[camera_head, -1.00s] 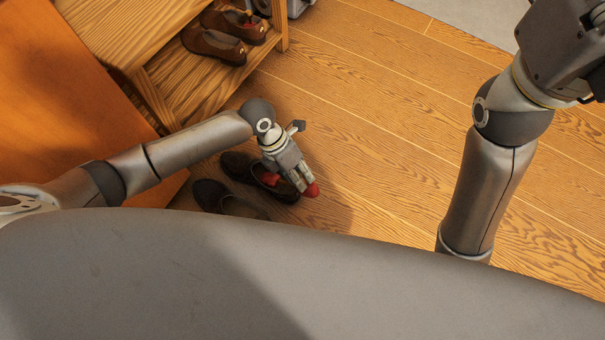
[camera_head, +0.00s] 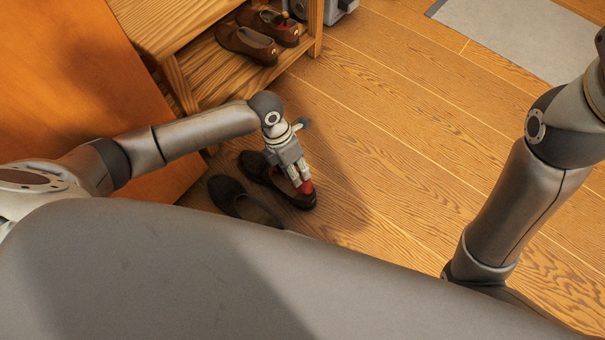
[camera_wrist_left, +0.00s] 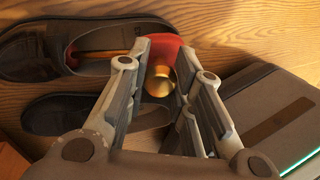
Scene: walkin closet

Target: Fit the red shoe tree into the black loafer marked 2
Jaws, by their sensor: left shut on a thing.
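Two dark loafers lie side by side on the floor: the farther one (camera_head: 256,165) and the nearer one (camera_head: 228,196). My left gripper (camera_head: 299,183) is shut on the red shoe tree (camera_head: 307,187) at the heel end of the farther loafer. In the wrist view, the red heel block (camera_wrist_left: 168,48) and gold knob (camera_wrist_left: 159,82) are between the fingers, and an orange-brown rod (camera_wrist_left: 98,54) runs into the loafer's opening. How deep the heel block sits is unclear.
A wooden shelf (camera_head: 200,68) at the upper left holds brown shoes (camera_head: 245,43). An orange panel (camera_head: 60,80) is beside it. A grey mat (camera_head: 515,35) lies at the upper right. The wood floor right of the loafers is clear. My right arm's links show at the right.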

